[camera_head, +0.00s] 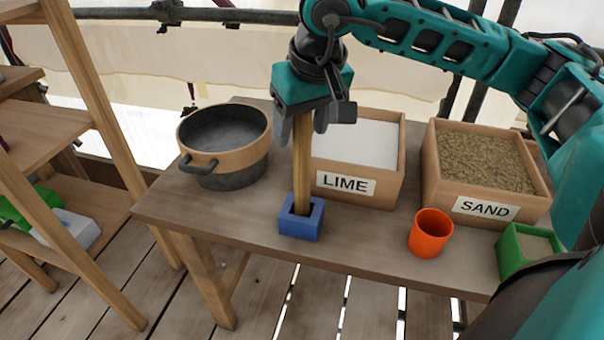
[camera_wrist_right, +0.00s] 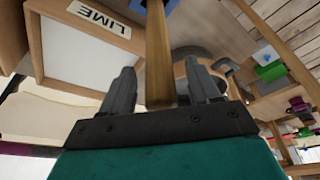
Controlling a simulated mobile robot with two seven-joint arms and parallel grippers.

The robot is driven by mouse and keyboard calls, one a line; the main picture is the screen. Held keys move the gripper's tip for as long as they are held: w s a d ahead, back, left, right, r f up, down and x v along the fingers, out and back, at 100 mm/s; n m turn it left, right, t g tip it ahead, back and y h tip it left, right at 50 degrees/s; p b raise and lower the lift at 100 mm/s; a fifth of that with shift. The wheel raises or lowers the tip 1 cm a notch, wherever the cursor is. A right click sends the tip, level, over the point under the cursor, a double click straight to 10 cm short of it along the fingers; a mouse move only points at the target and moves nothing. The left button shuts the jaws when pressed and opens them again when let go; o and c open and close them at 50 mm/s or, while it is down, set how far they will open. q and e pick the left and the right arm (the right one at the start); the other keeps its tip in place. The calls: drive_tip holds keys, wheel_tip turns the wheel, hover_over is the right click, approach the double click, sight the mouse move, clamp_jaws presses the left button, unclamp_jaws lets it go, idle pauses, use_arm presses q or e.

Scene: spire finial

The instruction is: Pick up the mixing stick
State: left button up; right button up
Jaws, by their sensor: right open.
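The mixing stick (camera_head: 302,165) is a light wooden bar standing upright in a small blue square holder (camera_head: 301,218) near the table's front edge. My right gripper (camera_head: 311,118) points down over the stick's top end. In the right wrist view, the stick (camera_wrist_right: 158,55) runs between the two dark fingers of my right gripper (camera_wrist_right: 163,88). The fingers are apart, with gaps on both sides of the wood. The stick's lower end is hidden inside the holder. My left gripper is not in view.
A dark pot with a tan rim (camera_head: 226,175) stands left of the stick. The LIME box (camera_head: 345,185) is right behind it, and the SAND box (camera_head: 485,209) is farther right. An orange cup (camera_head: 430,233) and a green box (camera_head: 512,262) stand at front right. Wooden shelves (camera_head: 45,135) are at left.

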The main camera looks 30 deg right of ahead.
drive_tip(key=shift+x, duration=1)
clamp_jaws()
drive_tip(key=shift+r, duration=0.1)
